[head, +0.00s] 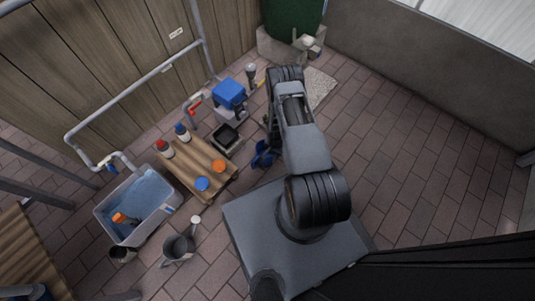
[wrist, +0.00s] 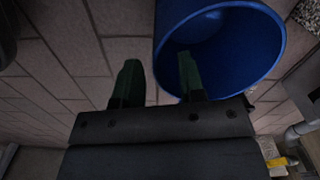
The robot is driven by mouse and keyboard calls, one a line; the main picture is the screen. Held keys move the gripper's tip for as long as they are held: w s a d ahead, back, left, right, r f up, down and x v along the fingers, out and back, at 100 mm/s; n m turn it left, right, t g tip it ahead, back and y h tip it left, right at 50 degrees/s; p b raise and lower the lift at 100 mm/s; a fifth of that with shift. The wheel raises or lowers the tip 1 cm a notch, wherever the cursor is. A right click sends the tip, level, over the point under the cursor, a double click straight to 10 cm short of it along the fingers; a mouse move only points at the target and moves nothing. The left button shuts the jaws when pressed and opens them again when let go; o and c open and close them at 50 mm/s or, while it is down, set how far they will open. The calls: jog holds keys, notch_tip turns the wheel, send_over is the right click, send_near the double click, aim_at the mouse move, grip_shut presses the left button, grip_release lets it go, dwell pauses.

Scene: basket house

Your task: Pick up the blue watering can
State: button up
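The blue watering can (head: 262,155) stands on the brick floor in the head view, partly hidden behind my arm. In the wrist view a round blue opening with a thick rim, apparently the can (wrist: 262,45), fills the upper right. My gripper (wrist: 158,80) is open there, with two dark green fingers apart. The right finger overlaps the blue opening and the left finger is over the floor outside it. The can's left wall shows between them. I cannot tell whether either finger touches it. My fingertips are hidden in the head view.
A wooden pallet (head: 190,168) with several bottles and pots stands left of the can. A grey tub (head: 118,228) and a grey watering can (head: 180,246) are farther left. A blue-topped box (head: 230,93) stands behind. The brick floor at right is clear.

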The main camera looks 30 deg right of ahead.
notch_tip(320, 180, down, 3)
jog(key=shift+f+b, duration=0.1)
jog(key=shift+b, duration=0.45)
grip_shut()
